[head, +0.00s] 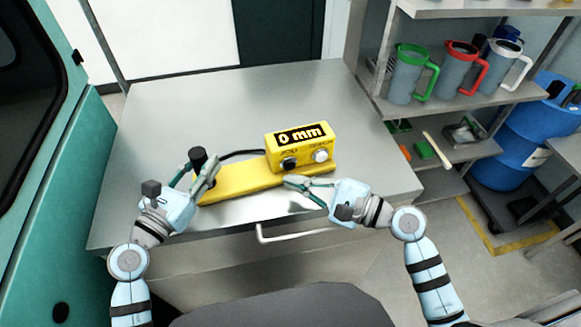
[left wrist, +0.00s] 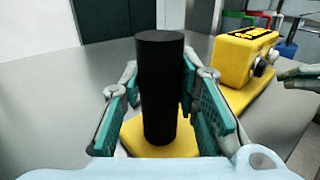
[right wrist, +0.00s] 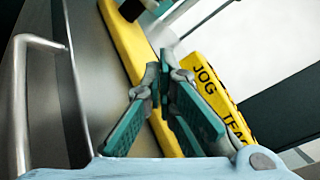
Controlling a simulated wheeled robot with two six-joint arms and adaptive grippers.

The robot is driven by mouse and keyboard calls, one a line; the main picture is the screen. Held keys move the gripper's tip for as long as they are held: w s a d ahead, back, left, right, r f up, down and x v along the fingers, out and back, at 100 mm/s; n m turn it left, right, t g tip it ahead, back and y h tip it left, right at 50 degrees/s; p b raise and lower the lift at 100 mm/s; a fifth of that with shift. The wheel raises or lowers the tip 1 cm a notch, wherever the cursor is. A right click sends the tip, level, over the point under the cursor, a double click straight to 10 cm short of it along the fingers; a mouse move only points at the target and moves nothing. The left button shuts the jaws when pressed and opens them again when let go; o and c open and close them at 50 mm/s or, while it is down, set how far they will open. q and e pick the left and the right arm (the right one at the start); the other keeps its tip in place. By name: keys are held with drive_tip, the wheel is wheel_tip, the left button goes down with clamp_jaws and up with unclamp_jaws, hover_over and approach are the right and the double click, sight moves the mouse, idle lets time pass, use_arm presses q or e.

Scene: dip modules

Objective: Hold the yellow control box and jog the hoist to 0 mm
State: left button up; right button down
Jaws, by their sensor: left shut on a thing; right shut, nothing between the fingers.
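The yellow control box (head: 302,149) stands on the right part of a long yellow base (head: 240,180). Its display (head: 301,134) reads 0 mm. Its front has a black JOG button (head: 289,163) and a white button (head: 320,155). An upright black handle (head: 198,158) rises from the base's left end. My left gripper (head: 204,172) is shut on this handle, one finger on each side in the left wrist view (left wrist: 160,95). My right gripper (head: 289,182) is shut and empty, just in front of and below the JOG button; I cannot tell whether it touches anything.
The base lies on a grey metal worktop (head: 180,100) with a drawer handle (head: 300,235) at its front. A black cable (head: 240,153) runs behind the base. A shelf with several jugs and a blue drum (head: 520,150) stand at the right. The worktop behind the box is clear.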

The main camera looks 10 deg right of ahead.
drive_tip(key=shift+s+d, duration=0.2)
drive_tip(key=shift+s, duration=2.3)
use_arm(q)
drive_tip(key=o, duration=1.2)
drive_tip(key=shift+s, duration=0.1)
drive_tip(key=v, duration=0.7)
drive_tip(key=shift+s+a, duration=0.6)
drive_tip(key=shift+s, duration=0.2)
use_arm(e)
drive_tip(key=shift+r, duration=0.25)
